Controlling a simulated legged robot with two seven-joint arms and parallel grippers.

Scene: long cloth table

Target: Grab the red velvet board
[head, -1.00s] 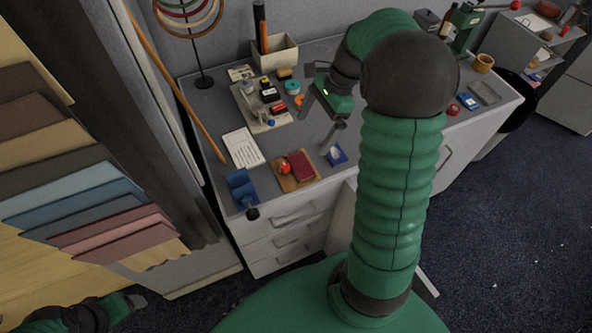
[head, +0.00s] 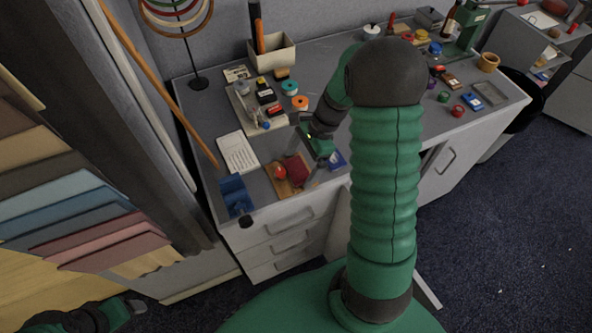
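The red velvet board (head: 296,172) is a small dark red block on a tan wooden base near the front edge of the grey table, right of a red ball (head: 280,172). My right gripper (head: 304,160) is right over it, fingers pointing down and apart, one toward its far side and one toward its right. They partly cover the board, and I cannot tell whether they touch it. My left gripper (head: 137,306) is low at the bottom left, away from the table; its fingers are too small to read.
A blue holder (head: 236,194) and a white written card (head: 238,152) lie left of the board. A tray (head: 256,108) with small bottles stands behind. My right arm hides the table's middle.

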